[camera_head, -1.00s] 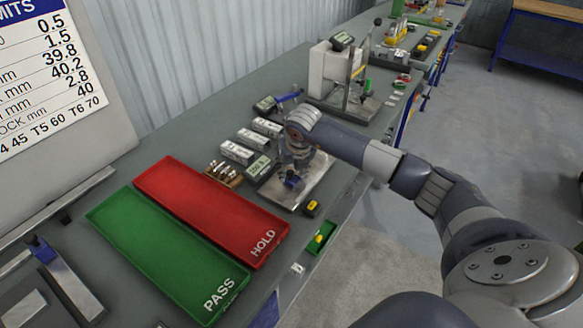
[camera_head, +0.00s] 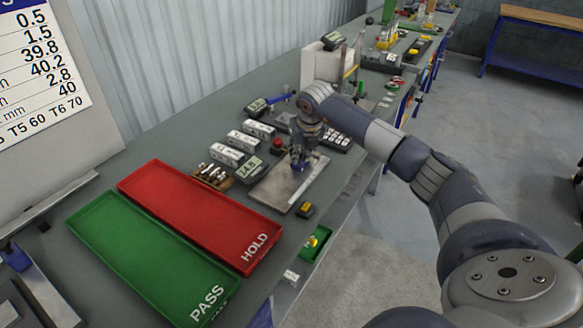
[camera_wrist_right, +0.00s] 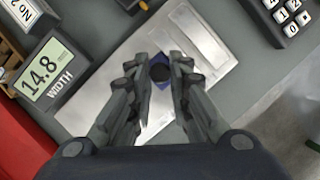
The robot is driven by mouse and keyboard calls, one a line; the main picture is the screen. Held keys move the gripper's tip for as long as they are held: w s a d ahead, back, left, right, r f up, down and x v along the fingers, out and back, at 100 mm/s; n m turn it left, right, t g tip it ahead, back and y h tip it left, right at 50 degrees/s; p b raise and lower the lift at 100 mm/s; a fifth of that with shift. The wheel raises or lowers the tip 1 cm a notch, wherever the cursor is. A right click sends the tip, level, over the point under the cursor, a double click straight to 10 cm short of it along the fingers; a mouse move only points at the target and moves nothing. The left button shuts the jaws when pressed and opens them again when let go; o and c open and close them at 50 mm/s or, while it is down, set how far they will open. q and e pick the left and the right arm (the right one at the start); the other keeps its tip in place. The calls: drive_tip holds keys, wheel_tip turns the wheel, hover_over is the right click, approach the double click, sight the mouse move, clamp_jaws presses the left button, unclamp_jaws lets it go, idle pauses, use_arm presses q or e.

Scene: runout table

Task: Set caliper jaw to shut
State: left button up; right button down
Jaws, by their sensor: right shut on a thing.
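The caliper is a bright metal plate (camera_head: 275,187) on the bench with a blue sliding jaw (camera_wrist_right: 166,83), which carries a dark round knob. My right gripper (camera_head: 299,162) points down over the plate. In the right wrist view its fingertips (camera_wrist_right: 160,75) sit on either side of the blue jaw's knob, shut on it. The fingers partly hide the jaw, so the gap it leaves is not clear. The width display (camera_wrist_right: 45,76) beside the plate reads 14.8; it also shows in the head view (camera_head: 250,169). My left gripper is not in view.
A red HOLD tray (camera_head: 262,226) and a green PASS tray (camera_head: 212,282) lie to the left. White labelled blocks (camera_head: 227,154), a red button (camera_head: 278,146) and a keypad (camera_head: 338,140) stand close to the plate. A small yellow-black item (camera_head: 305,209) lies near the bench edge.

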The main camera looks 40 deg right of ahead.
drive_tip(key=shift+w+d, duration=0.35)
drive_tip(key=shift+d, duration=0.65)
drive_tip(key=shift+r, duration=0.15)
drive_tip(key=shift+a+r, duration=0.1)
drive_tip(key=shift+a, duration=0.05)
drive_tip(key=c, duration=1.5)
unclamp_jaws()
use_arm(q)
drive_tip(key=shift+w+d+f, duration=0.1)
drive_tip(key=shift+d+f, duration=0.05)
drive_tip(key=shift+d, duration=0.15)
use_arm(e)
drive_tip(key=shift+o, duration=0.3)
drive_tip(key=shift+f, duration=0.2)
